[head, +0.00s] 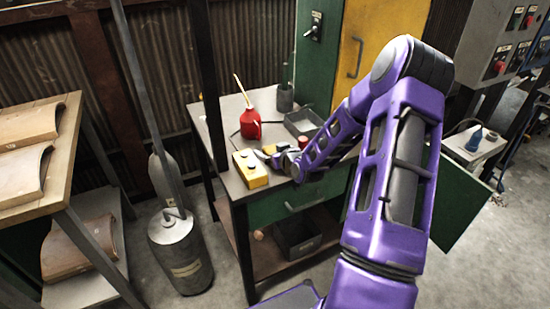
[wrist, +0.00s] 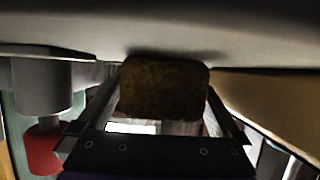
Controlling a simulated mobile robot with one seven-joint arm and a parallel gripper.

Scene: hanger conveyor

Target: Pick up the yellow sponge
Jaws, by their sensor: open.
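The yellow sponge (head: 269,149) lies on the grey tabletop, partly hidden by my gripper (head: 271,156). In the wrist view the sponge (wrist: 165,88) looks dark brownish yellow and is in shadow. It sits between the two fingers of my gripper (wrist: 164,98). The fingers are open, one on each side of it. I cannot tell whether either finger touches it.
A yellow button box (head: 250,169) stands just left of my gripper at the table (head: 215,135) edge. A red oil can (head: 250,122), a grey tray (head: 303,122) and a small red item (head: 302,142) are behind. The far-left tabletop is clear.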

